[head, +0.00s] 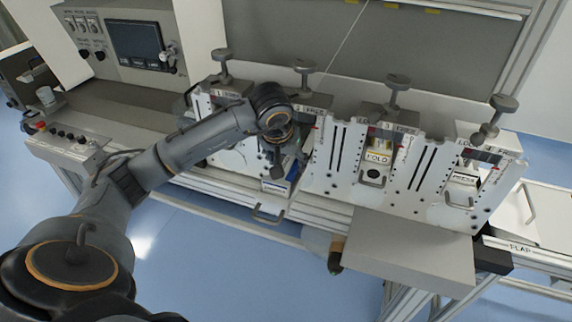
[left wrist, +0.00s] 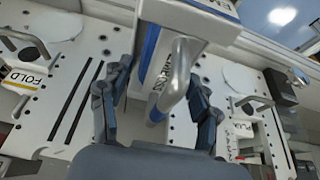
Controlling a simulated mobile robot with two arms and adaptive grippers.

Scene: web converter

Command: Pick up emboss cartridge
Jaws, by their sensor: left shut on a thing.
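The emboss cartridge (head: 276,186) is a pale block with blue edges and a printed label, at the second station of the machine in the head view. In the left wrist view the emboss cartridge (left wrist: 160,72) fills the top middle, with a grey bent handle (left wrist: 181,75) on its front. My left gripper (head: 277,160) is over the cartridge in the head view, its fingers partly hidden by the wrist. In the left wrist view its dark fingers (left wrist: 157,116) stand either side of the handle, shut on the cartridge. My right gripper is not in view.
Another handled cartridge (head: 463,187) sits at the fourth. Knobs on posts (head: 397,82) stand along the stations. A grey box (head: 410,248) juts out at the front right. Blue floor lies open in front.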

